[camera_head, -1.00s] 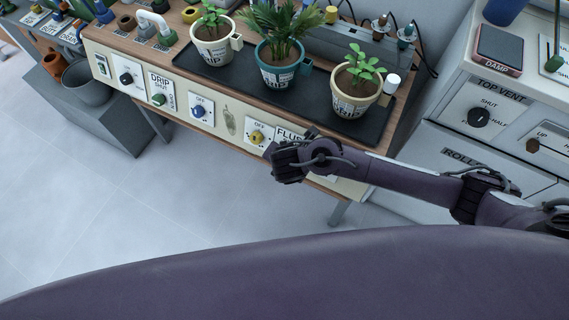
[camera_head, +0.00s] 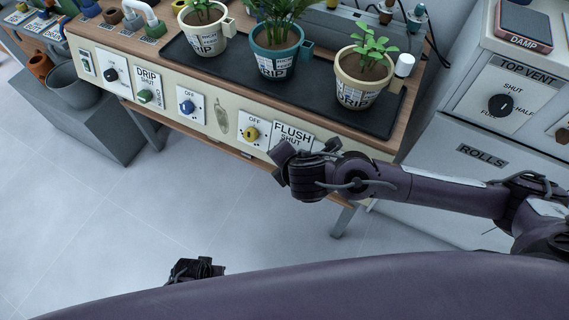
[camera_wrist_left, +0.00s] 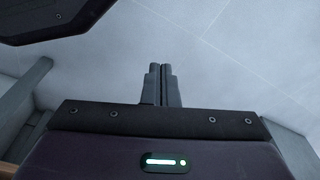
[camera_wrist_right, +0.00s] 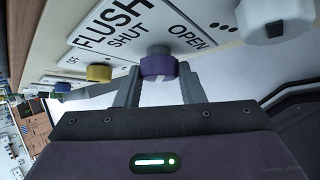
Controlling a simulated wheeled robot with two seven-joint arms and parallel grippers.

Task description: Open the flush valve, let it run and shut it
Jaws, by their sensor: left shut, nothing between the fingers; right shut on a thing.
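The flush valve is a purple knob (camera_wrist_right: 158,66) on a white plate lettered FLUSH, SHUT and OPEN (camera_wrist_right: 125,35) in the right wrist view. My right gripper (camera_wrist_right: 160,78) has its two fingers on either side of the knob, shut on it. I cannot tell which mark the knob points to. In the head view the FLUSH plate (camera_head: 292,134) shows on the bench front, and my right gripper (camera_head: 285,160) hides the knob. My left gripper (camera_head: 196,268) is low over the floor, away from the bench. In the left wrist view its fingers (camera_wrist_left: 160,70) are together and empty.
Yellow (camera_head: 251,133), blue (camera_head: 187,106) and green (camera_head: 145,96) knobs sit left along the panel. Three potted plants stand on a black tray (camera_head: 310,98) above it. A white cabinet (camera_head: 470,160) stands at the right. The floor (camera_head: 120,220) before the bench is clear.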

